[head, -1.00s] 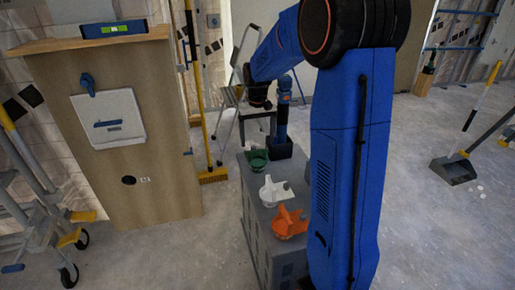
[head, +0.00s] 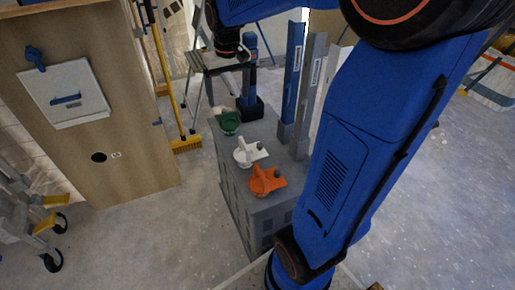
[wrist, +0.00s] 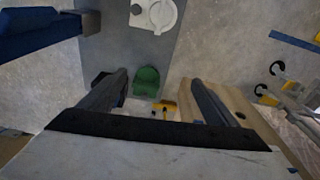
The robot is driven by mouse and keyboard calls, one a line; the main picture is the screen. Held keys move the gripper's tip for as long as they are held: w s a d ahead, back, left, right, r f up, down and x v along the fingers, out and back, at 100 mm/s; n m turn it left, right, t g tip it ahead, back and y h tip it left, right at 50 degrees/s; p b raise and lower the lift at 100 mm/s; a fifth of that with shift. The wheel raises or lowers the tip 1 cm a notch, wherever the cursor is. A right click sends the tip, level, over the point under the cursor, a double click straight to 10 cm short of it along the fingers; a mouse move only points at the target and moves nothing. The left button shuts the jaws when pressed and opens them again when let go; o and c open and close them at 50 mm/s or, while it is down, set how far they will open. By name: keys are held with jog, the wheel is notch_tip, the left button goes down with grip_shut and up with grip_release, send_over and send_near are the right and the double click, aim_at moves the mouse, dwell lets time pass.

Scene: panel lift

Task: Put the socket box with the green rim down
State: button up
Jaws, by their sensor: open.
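The green piece (head: 228,122), which I take for the green-rimmed socket box, sits on top of a grey cabinet (head: 246,217), near its far end. In the wrist view the green piece (wrist: 146,80) shows below and between my fingers, apart from them. Its rim is too small to make out. My gripper (wrist: 160,78) is open and nothing shows held between its fingers. In the head view my wrist is above the far end of the cabinet; the fingers are hard to see there.
A white piece (head: 249,152) and an orange piece (head: 265,181) stand nearer on the cabinet. A black holder (head: 250,109) with a blue tool is behind. Upright blue and grey profiles (head: 294,75) stand at the right. A wooden panel (head: 120,150) is left; a broom (head: 186,145) stands between.

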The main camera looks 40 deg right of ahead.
jog(key=s+a+f+t, duration=0.1)
jog(key=s+a, duration=0.2)
jog(key=s, duration=0.9)
jog(key=s+a+f+n+t, duration=0.1)
jog(key=s+a+t, duration=0.1)
jog(key=s, duration=1.1)
jog(key=shift+a+n, duration=0.3)
jog(key=shift+a, duration=0.15)
jog(key=shift+s, duration=0.1)
